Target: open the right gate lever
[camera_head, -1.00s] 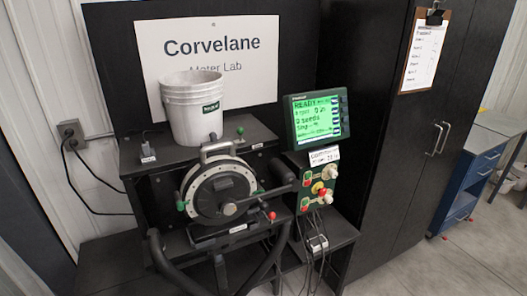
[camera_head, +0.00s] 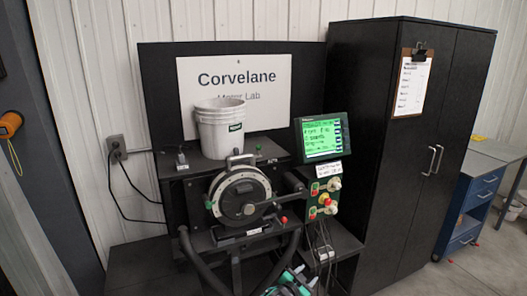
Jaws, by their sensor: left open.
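Which of these is the right gate lever I cannot tell for sure. My left gripper (camera_head: 291,281), black with green parts, is at the bottom edge, below and in front of the meter. It is open, apart from the levers, and partly cut off. My right gripper is out of view.
A white bucket (camera_head: 220,130) stands on the shelf behind the meter. A green-lit screen (camera_head: 321,137) and a button panel (camera_head: 324,196) are at the right, with hanging cables below. A tall black cabinet (camera_head: 391,180) stands right.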

